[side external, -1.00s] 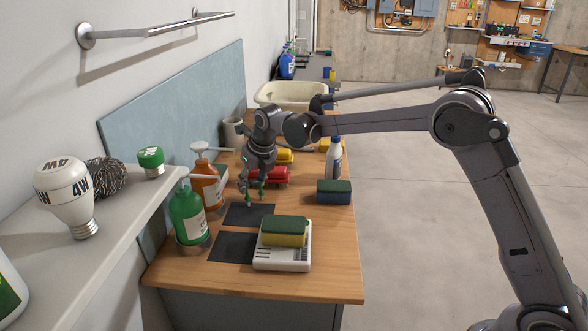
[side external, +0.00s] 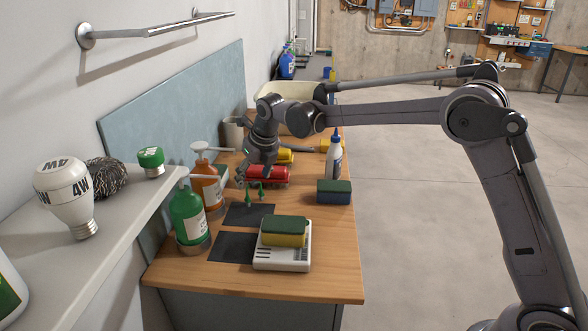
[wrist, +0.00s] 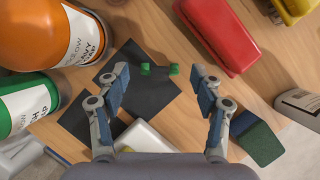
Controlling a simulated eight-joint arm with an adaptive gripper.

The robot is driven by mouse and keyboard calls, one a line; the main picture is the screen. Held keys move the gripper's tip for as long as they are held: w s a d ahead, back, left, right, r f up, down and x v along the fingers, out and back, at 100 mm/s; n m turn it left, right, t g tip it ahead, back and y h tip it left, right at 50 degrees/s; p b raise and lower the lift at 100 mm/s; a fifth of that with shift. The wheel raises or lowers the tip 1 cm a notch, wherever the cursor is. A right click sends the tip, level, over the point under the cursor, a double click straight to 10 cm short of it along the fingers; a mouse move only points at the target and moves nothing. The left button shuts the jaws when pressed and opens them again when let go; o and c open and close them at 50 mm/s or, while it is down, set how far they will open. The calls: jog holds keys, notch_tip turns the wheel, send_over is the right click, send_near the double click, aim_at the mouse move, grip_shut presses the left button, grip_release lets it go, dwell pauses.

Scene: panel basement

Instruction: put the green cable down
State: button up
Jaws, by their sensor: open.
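The green cable (wrist: 174,70) shows as two small green ends with a dark piece between them. In the wrist view it lies at the edge of a dark mat (wrist: 155,100), between and beyond my fingertips. In the side view its green ends (side external: 248,198) stand out just below my gripper (side external: 256,180), over the mat (side external: 240,216). My gripper (wrist: 160,80) is open, with its fingers apart on either side and not touching the cable in the wrist view. Whether the whole cable rests on the surface is hard to tell.
Green (side external: 188,218) and orange (side external: 207,187) pump bottles stand left. A red object (side external: 268,174) lies behind the cable. A white device (side external: 282,256) carries a sponge (side external: 284,231). Another sponge (side external: 334,192) and a white bottle (side external: 334,160) stand right. The front right tabletop is bare.

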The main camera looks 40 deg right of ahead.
jog(key=s+d+r+m, duration=0.3)
jog(key=s+r+m, duration=0.6)
jog(key=s+r, duration=0.25)
jog(key=s+d+f+m+t, duration=0.1)
jog(key=s+f+m, duration=0.4)
jog(key=s+m, duration=0.6)
jog(key=s+d+f+m+t, duration=0.1)
jog(key=s+d+f+m, duration=0.2)
jog(key=s+m, duration=0.9)
jog(key=shift+d+f+m+t, duration=0.25)
jog(key=shift+f+m, duration=0.7)
jog(key=shift+m, duration=1.05)
jog(key=shift+w+a, duration=0.1)
